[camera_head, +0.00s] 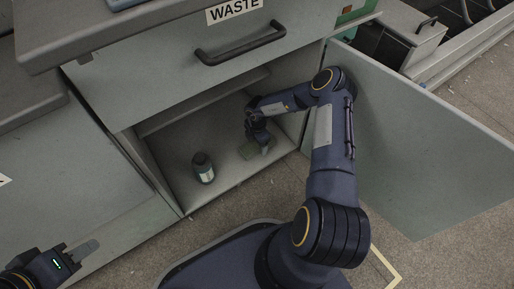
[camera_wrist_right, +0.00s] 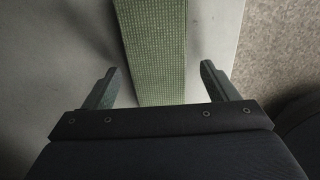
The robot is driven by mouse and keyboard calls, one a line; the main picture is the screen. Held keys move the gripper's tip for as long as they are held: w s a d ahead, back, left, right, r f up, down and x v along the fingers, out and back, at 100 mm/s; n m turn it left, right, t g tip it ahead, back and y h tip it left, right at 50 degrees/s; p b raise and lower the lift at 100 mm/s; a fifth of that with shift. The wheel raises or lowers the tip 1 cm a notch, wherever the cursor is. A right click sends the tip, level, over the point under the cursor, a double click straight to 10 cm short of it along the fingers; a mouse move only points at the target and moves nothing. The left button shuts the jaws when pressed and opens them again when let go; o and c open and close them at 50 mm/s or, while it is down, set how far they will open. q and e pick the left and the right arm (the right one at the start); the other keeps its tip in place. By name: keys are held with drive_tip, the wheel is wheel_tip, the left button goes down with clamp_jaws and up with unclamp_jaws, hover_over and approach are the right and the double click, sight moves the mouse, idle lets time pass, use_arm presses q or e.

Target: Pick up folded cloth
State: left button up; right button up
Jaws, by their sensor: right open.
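The folded cloth (camera_wrist_right: 155,50) is a green, textured strip in the right wrist view. It lies flat on the grey cabinet floor and runs up between my right gripper's fingers. My right gripper (camera_wrist_right: 158,85) is open, with one finger on each side of the cloth and a gap to each. In the head view my right gripper (camera_head: 262,143) reaches into the open cabinet. The cloth (camera_head: 247,152) shows there only as a small, dim greenish patch by the fingers. My left gripper (camera_head: 75,252) is at the lower left, outside the cabinet, away from the cloth.
A dark bottle with a pale label (camera_head: 204,168) stands on the cabinet floor (camera_head: 185,195), left of my right gripper. The open cabinet door (camera_head: 415,150) stands to the right of my arm. A drawer marked WASTE (camera_head: 200,70) is above the opening.

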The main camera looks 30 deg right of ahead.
drive_tip(key=shift+r, duration=0.1)
drive_tip(key=c, duration=1.1)
